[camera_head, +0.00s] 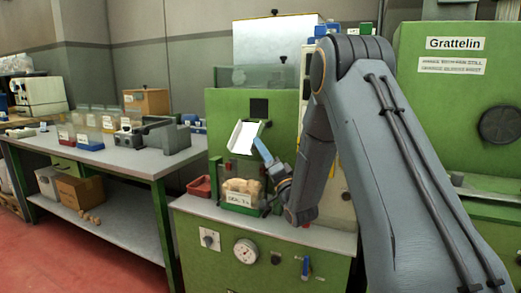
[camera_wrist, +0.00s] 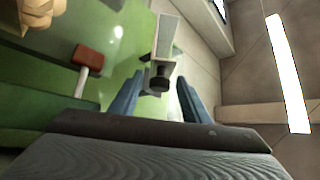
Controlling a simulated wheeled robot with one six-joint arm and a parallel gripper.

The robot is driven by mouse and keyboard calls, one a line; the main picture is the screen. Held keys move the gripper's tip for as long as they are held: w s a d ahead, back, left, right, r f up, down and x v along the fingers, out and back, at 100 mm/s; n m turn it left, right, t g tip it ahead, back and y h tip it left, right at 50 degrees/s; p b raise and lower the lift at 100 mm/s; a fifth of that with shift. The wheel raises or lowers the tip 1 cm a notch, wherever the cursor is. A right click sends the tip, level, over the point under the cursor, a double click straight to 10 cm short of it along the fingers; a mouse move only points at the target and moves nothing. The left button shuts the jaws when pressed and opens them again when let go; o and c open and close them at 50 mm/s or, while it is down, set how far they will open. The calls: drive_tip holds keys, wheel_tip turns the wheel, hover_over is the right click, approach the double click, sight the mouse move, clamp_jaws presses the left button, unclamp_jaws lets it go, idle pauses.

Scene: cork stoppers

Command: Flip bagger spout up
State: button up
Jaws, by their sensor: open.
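The bagger spout (camera_head: 243,137) looks like a white, tilted plate on the front of a green machine (camera_head: 228,107), with a dark bracket at its lower right. My gripper (camera_head: 263,152) is just right of and below the spout, its blue finger pointing up and left. In the wrist view my gripper (camera_wrist: 159,84) is open, with two blue fingers apart. A pale flat piece with a dark knob (camera_wrist: 160,80) shows between and beyond them. It may be the spout's bracket or handle, but I cannot tell. No contact is clear.
A clear bin of corks (camera_head: 240,190) stands below the spout, with a red tray (camera_head: 200,187) left of it. A red-ended lever (camera_wrist: 88,58) is left of my fingers in the wrist view. A workbench (camera_head: 140,160) with boxes stands at left.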

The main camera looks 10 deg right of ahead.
drive_tip(key=shift+w+a+r, duration=0.1)
drive_tip(key=shift+w+r, duration=0.2)
drive_tip(key=shift+w, duration=0.25)
clamp_jaws()
